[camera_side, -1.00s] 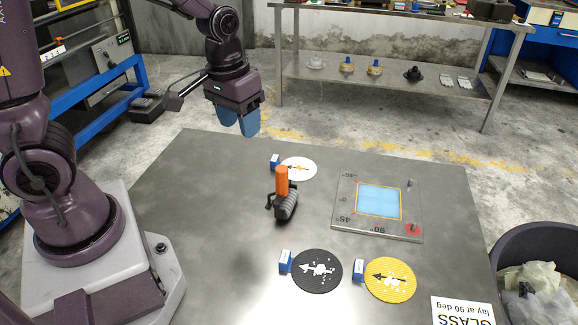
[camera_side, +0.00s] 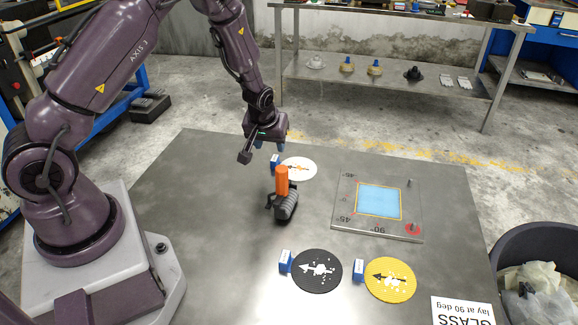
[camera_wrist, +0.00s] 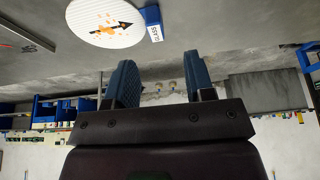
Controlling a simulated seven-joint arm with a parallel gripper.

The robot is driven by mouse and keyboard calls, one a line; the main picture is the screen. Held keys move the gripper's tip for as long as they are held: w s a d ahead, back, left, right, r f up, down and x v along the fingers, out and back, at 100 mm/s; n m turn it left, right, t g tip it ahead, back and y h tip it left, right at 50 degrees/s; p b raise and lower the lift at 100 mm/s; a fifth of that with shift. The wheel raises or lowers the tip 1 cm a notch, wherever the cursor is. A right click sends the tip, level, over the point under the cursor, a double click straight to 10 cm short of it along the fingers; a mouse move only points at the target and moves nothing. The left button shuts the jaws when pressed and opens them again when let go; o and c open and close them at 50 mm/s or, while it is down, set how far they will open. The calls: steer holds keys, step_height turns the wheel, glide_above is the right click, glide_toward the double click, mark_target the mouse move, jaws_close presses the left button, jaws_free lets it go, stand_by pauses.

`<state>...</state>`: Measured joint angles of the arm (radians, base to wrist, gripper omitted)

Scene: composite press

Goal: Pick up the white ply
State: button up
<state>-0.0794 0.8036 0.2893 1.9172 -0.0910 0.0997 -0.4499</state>
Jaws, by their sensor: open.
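The white ply (camera_side: 299,169) is a round white disc with an orange-speckled arrow, lying flat at the back of the metal table. A small blue block (camera_side: 275,161) stands at its left edge. In the wrist view the white ply (camera_wrist: 104,20) shows at the top, with the blue block (camera_wrist: 151,20) and its white label reading GLASS beside it. My gripper (camera_side: 269,146) is above and just behind the blue block and the white ply, apart from the disc. In the wrist view my gripper (camera_wrist: 158,80) has its two blue fingers spread, with nothing between them.
A clear plate with a light-blue square (camera_side: 378,201) lies to the right. A black disc (camera_side: 317,271) and a yellow disc (camera_side: 390,281) lie nearer the front. A bin (camera_side: 540,235) stands at right.

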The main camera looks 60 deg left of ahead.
mark_target(275, 158)
steer(key=shift+d+x, duration=0.15)
steer(key=shift+x, duration=1.4)
steer(key=shift+d+x, duration=0.2)
steer(key=shift+x, duration=1.35)
steer(key=shift+f, duration=0.1)
steer(key=shift+c, duration=0.5)
jaws_close()
